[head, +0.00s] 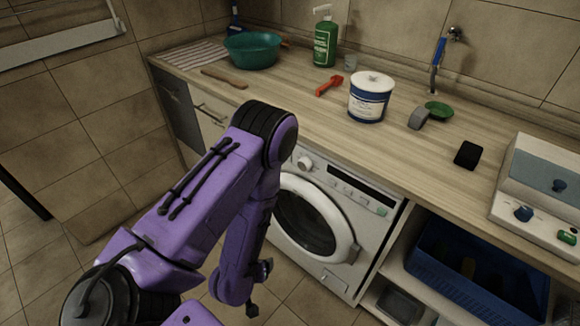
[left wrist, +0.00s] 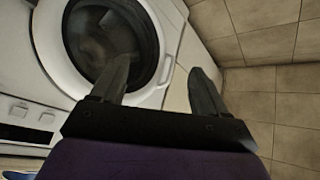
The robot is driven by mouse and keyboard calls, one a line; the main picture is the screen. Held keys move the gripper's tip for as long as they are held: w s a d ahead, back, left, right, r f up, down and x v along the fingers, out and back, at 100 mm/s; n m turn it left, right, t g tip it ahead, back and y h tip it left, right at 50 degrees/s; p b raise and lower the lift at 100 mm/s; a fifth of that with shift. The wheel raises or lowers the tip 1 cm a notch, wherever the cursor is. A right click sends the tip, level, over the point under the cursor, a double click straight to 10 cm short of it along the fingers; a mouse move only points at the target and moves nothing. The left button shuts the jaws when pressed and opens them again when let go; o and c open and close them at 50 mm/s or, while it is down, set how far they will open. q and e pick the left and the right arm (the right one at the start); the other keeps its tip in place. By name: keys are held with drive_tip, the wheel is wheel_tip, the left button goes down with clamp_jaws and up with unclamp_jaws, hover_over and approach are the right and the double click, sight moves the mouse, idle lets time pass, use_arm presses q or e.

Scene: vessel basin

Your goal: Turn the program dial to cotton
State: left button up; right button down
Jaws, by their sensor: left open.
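The washing machine (head: 368,232) stands under the counter, with a round door (head: 305,215) and a control panel along its top front. The round whitish program dial (head: 305,163) is at the panel's left end, just right of my left arm; its markings are too small to read. My left gripper (head: 260,278) points down, low in front of the machine, below and left of the dial and apart from it. In the left wrist view the gripper (left wrist: 158,66) is open and empty, with the door (left wrist: 110,42) beyond it. The dial is not visible there. My right gripper is out of view.
The counter (head: 290,98) above holds a green basin (head: 252,50), a soap bottle (head: 325,38), a white-and-blue tub (head: 370,100) and small items. A blue crate (head: 430,270) sits on the shelf right of the machine. Tiled floor (head: 285,292) is clear in front.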

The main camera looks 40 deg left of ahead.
use_arm(q)
drive_tip(key=w+a+n+t+b, duration=0.2)
drive_tip(key=w+t+b, duration=0.25)
drive_tip(key=w, duration=0.55)
drive_tip(key=n+t+h+b, duration=0.2)
drive_tip(key=t+b, duration=0.1)
drive_tip(key=t, duration=0.4)
approach(302, 167)
drive_tip(key=w, duration=0.2)
drive_tip(key=w+p, duration=0.1)
drive_tip(key=w, duration=0.4)
drive_tip(key=shift+w+a+r, duration=0.2)
drive_tip(key=shift+r, duration=0.15)
drive_tip(key=shift+w+p, duration=0.3)
drive_tip(key=shift+w, duration=0.3)
drive_tip(key=shift+f, duration=0.1)
drive_tip(key=c, duration=1.1)
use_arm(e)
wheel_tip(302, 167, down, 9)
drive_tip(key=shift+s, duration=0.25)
